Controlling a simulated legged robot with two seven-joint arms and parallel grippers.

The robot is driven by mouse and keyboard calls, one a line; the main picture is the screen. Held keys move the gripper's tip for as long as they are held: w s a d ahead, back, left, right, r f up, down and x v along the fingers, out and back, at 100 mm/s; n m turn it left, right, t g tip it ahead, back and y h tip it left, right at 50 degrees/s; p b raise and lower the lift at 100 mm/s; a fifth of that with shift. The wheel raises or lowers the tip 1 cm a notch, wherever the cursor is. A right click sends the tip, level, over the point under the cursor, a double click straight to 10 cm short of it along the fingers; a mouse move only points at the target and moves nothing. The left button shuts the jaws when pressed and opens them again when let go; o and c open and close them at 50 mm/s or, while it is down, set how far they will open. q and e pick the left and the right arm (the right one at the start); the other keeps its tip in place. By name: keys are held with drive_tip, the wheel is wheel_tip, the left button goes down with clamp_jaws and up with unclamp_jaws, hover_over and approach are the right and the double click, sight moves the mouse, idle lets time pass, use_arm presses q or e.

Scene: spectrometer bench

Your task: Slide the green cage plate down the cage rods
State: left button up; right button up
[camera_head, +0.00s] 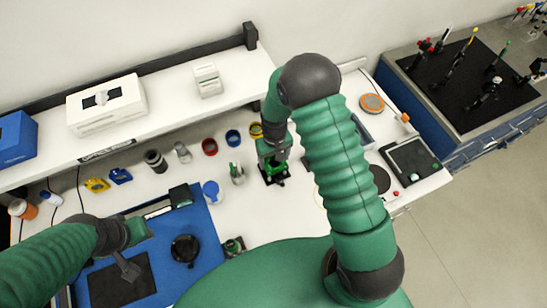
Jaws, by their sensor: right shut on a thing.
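The green cage plate (274,166) shows just below my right gripper, on a small dark cage assembly with a black base (275,181) on the white bench. My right gripper (273,154) points down at the top of this assembly and is shut on the green cage plate; the fingers are small and partly hidden by my own arm. The cage rods are too small to make out clearly. My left gripper (138,232) is over the blue mat at the lower left; its fingers are not clear enough to show whether they are open.
A blue mat (212,240) with a round black item (185,249) covers the bench's left part. Several coloured rings, including a red one (209,146), stand behind. A white tissue box (106,104) sits on the shelf. A dark tray (410,163) lies at the right.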

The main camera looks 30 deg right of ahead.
drive_tip(key=shift+f, duration=0.45)
drive_tip(key=shift+a, duration=0.15)
idle(1.0)
drive_tip(key=shift+f+b, duration=0.2)
drive_tip(key=shift+b, duration=0.1)
drive_tip(key=shift+f+b, duration=0.65)
drive_tip(key=shift+f, duration=0.25)
drive_tip(key=shift+f, duration=0.1)
drive_tip(key=o, duration=1.7)
